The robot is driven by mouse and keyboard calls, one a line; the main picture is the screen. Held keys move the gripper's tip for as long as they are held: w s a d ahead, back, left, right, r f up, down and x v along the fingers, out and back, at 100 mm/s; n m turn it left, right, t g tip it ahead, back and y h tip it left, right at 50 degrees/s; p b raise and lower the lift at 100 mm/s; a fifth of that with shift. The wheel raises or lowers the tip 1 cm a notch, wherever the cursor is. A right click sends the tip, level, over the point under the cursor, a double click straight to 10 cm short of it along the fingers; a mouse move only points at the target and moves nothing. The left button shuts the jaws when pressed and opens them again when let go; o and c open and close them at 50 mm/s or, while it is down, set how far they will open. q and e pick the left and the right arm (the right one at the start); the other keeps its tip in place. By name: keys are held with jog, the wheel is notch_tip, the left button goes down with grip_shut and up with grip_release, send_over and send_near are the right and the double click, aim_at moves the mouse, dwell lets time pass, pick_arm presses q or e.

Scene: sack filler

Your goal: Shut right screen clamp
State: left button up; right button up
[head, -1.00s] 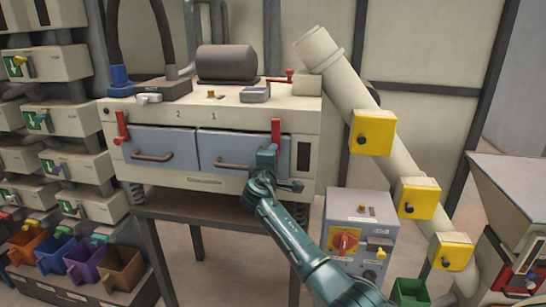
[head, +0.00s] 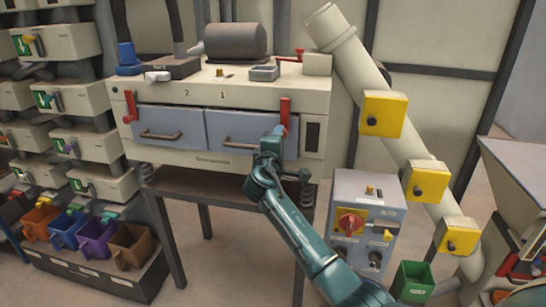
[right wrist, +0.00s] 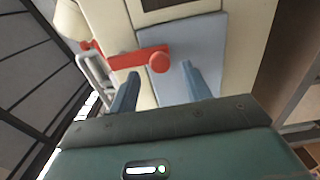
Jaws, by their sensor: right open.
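The right screen clamp is a red lever (head: 285,110) at the right end of the machine's front, standing upright in the head view. In the right wrist view the red lever (right wrist: 128,62) lies across the picture and ends in a round knob (right wrist: 160,63). My right gripper (head: 277,133) is at the lower end of this lever. In the right wrist view its two blue fingers are open, one on each side of the knob, with gaps visible. Contact cannot be told. My left gripper is not in view.
Another red clamp (head: 131,106) is at the machine's left end. Two grey drawers (head: 237,130) with brown handles lie between them. A control box (head: 365,215) with a red knob stands below right, beside a slanted pipe (head: 390,145) with yellow boxes.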

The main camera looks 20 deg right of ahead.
jog(key=b+v, duration=0.1)
jog(key=v, duration=0.8)
jog(key=shift+s, duration=0.15)
jog(key=shift+a, duration=0.1)
jog(key=s+a+f+g+y, duration=0.1)
jog(key=s+f+y, duration=0.25)
jog(key=f, duration=0.35)
jog(key=s+a+f+m+y, duration=0.1)
jog(key=s+a+f+y, duration=0.1)
jog(key=s+f, duration=0.35)
jog(key=s+a+f+g+y, duration=0.1)
jog(key=s+f+y, duration=0.15)
jog(key=f, duration=0.65)
jog(key=s+a+f+m+g+y, duration=0.1)
jog(key=s+a+f+m+y, duration=0.1)
jog(key=s, duration=0.7)
jog(key=s+a+f+m+g+y, duration=0.1)
jog(key=s+a+f+m+y, duration=0.1)
jog(key=s, duration=0.7)
notch_tip(320, 180, down, 4)
jog(key=m+y+p, duration=0.1)
jog(key=m, duration=0.1)
jog(key=shift+s+a+m, duration=0.2)
jog(key=shift+s+m, duration=0.05)
jog(key=shift+m, duration=0.15)
jog(key=shift+r, duration=0.1)
